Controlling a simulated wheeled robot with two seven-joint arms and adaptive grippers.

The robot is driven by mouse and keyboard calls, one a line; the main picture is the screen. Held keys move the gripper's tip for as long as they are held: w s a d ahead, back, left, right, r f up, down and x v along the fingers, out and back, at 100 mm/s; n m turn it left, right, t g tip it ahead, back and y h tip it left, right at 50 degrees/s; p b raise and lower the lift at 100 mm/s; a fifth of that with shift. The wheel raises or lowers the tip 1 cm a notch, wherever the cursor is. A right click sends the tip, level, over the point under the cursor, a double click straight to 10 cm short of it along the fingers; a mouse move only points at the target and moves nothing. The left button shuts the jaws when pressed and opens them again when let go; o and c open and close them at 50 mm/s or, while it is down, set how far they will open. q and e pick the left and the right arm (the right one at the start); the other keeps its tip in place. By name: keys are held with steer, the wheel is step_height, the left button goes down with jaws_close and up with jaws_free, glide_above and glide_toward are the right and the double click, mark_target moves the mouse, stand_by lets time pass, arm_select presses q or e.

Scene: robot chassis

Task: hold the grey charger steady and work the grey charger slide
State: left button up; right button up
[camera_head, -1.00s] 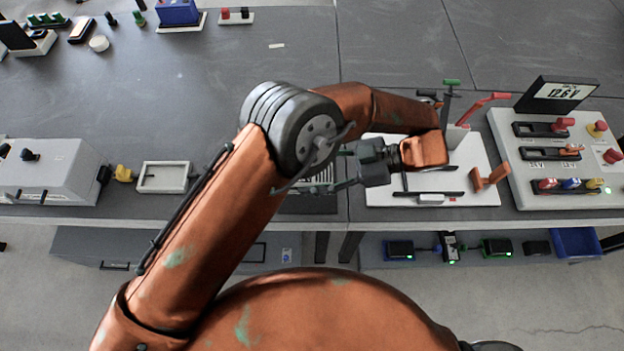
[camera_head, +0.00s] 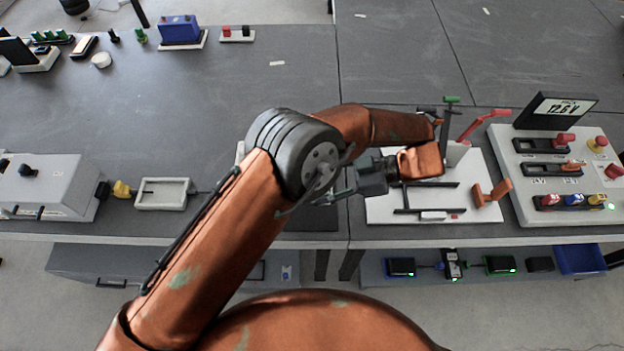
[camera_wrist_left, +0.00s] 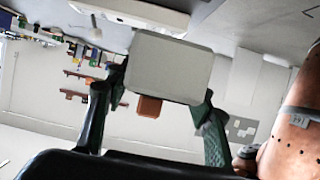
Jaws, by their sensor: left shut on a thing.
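My left arm comes in from the left and bends over the bench. Its gripper (camera_head: 338,192) is near the middle of the front bench and points left, partly hidden by the elbow. In the left wrist view the two green-dark fingers (camera_wrist_left: 155,112) stand on either side of a light grey box, which I take for the grey charger (camera_wrist_left: 172,65), and are shut on it. An orange tab (camera_wrist_left: 149,107) shows just below the box; I cannot tell if it is the slide. In the head view the charger is hidden behind my arm. My right gripper is in neither view.
A white board (camera_head: 376,212) with bars and clamps lies right of the gripper. A panel (camera_head: 565,210) with a 12.6 V display (camera_head: 556,108) stands farther right. A large grey box (camera_head: 60,185) and a small tray (camera_head: 163,203) sit left.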

arm_select(q)
steer(key=b, duration=0.4)
glide_above(312, 212)
steer(key=shift+w+f, duration=0.15)
steer(key=shift+f, duration=5.1)
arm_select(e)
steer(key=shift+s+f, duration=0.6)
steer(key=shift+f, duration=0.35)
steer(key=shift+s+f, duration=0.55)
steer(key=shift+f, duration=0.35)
arm_select(q)
steer(key=shift+f, duration=0.4)
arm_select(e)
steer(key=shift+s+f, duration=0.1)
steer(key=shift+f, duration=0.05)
arm_select(q)
steer(key=shift+f, duration=0.3)
steer(key=o, duration=1.7)
steer(key=shift+r, duration=0.1)
steer(key=shift+c, duration=0.2)
steer(key=shift+r, duration=0.1)
steer(key=shift+c, duration=1.1)
